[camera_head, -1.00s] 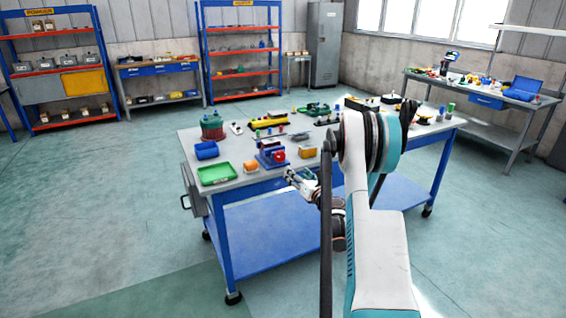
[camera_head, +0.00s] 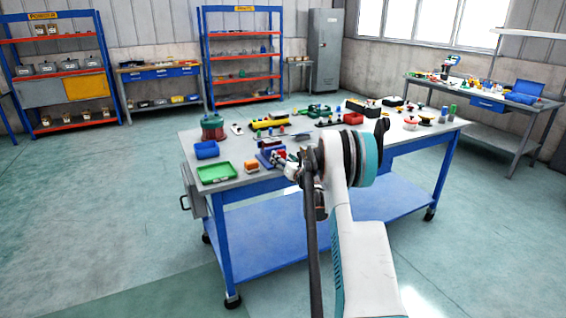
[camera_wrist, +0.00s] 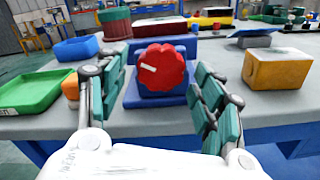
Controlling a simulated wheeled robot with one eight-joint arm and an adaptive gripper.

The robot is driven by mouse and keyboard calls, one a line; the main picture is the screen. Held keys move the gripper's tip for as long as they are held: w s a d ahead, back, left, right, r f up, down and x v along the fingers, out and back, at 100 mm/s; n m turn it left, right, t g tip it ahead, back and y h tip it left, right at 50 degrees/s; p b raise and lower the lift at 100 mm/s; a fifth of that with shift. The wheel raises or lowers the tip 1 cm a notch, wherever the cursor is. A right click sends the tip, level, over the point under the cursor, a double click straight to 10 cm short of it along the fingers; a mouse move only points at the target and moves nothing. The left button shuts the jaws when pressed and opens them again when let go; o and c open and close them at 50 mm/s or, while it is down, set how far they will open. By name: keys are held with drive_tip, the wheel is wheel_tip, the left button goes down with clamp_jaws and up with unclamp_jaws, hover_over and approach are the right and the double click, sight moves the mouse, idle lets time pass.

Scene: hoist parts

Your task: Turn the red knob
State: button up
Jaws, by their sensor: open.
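The red knob (camera_wrist: 162,70) is a scalloped disc with a white mark pointing to the left. It sits on the front of a blue block (camera_wrist: 133,94) on the table. My gripper (camera_wrist: 161,97) is open in the wrist view, its green-padded fingers to the left and right of the knob. The knob lies between the fingers, slightly ahead, and I see no clear contact. In the head view my gripper (camera_head: 287,166) is at the blue block (camera_head: 266,145), and the knob is mostly covered there.
A green tray (camera_wrist: 37,92), an orange part (camera_wrist: 71,88) and a blue bin (camera_wrist: 76,49) stand on the left. A yellow block (camera_wrist: 277,70) stands on the right. The grey tabletop (camera_wrist: 145,122) is bare in front of the knob.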

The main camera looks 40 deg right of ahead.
drive_tip(key=shift+w, duration=0.1)
drive_tip(key=c, duration=1.1)
drive_tip(key=shift+m, duration=0.3)
drive_tip(key=shift+o, duration=0.3)
drive_tip(key=m, duration=0.3)
drive_tip(key=shift+r, duration=0.1)
drive_tip(key=m, duration=0.9)
drive_tip(key=shift+r, duration=0.1)
drive_tip(key=shift+m, duration=1.9)
drive_tip(key=shift+c, duration=0.2)
